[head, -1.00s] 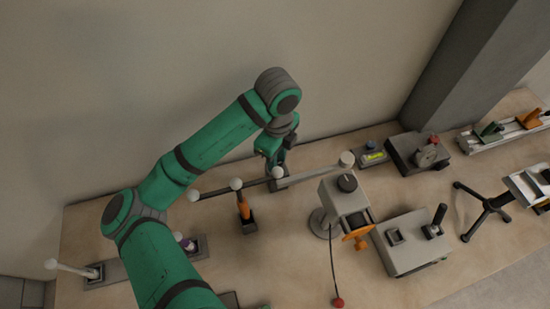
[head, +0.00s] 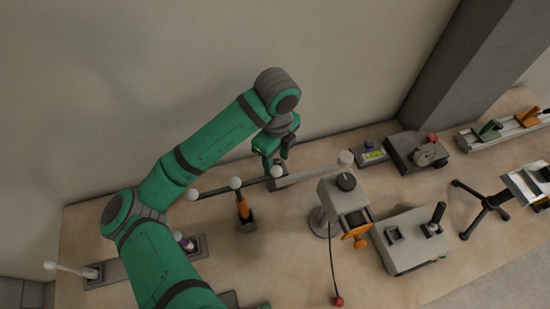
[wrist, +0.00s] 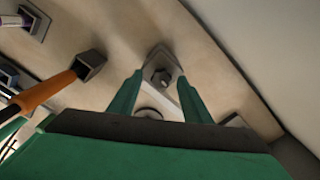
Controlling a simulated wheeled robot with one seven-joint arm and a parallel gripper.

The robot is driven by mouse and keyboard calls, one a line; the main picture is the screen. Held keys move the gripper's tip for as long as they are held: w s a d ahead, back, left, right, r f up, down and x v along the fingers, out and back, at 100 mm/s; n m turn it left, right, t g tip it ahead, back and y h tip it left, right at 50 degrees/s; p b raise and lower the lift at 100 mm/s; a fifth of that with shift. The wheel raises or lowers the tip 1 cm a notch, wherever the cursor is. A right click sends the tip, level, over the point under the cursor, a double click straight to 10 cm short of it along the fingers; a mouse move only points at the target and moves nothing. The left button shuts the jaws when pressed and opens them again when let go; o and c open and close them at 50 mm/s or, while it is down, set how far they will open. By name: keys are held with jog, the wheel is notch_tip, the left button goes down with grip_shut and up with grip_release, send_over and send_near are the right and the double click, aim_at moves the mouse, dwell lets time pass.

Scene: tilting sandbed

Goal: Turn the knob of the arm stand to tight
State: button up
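In the wrist view a grey plate (wrist: 165,56) with a dark faceted piece (wrist: 162,77) lies just beyond my fingertips; I cannot tell if this piece is the knob. A white round part (wrist: 148,113) and a pale bar show between my fingers. The knob's setting cannot be read.
An orange-handled tool (head: 243,206) stands in a dark socket close by. A grey box with a black dial (head: 346,181) and an orange knob (head: 356,232) stands to the right. The wall is close behind my gripper.

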aim_at(277, 163)
jog(key=shift+r, duration=0.1)
notch_tip(277, 163, up, 11)
dwell(0.6)
dwell(0.4)
